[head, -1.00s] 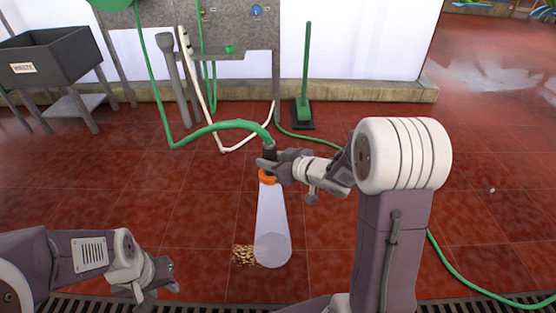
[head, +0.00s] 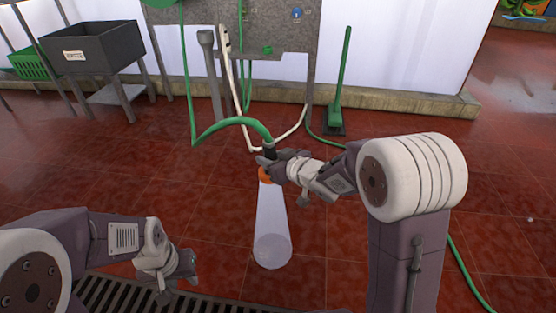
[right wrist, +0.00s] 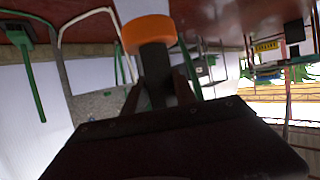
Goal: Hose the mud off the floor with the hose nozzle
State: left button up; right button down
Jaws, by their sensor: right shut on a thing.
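The hose nozzle has a black body (head: 269,152) and an orange tip (head: 264,177). My right gripper (head: 271,162) is shut on it, with the tip pointing down. A pale, see-through cone of water (head: 271,215) runs from the tip to the red tiled floor, ending in a round spot. In the right wrist view the orange tip (right wrist: 148,33) stands out beyond the fingers. The green hose (head: 232,121) arcs from the nozzle to the left. No mud patch shows on the visible floor. My left gripper (head: 190,270) hangs low at the left, away from the nozzle; its jaw opening is unclear.
A dark bin (head: 98,47) on legs stands at the back left, near a green crate (head: 30,64). A grey wash station (head: 275,45) and a green-handled squeegee (head: 338,105) stand by the wall. A drain grate (head: 120,297) crosses the lower left. The middle floor is open.

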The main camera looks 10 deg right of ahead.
jog(key=w+a+b, duration=0.2)
jog(key=w+a, duration=0.1)
jog(key=a, duration=0.6)
jog(key=shift+a, duration=0.15)
dwell(1.4)
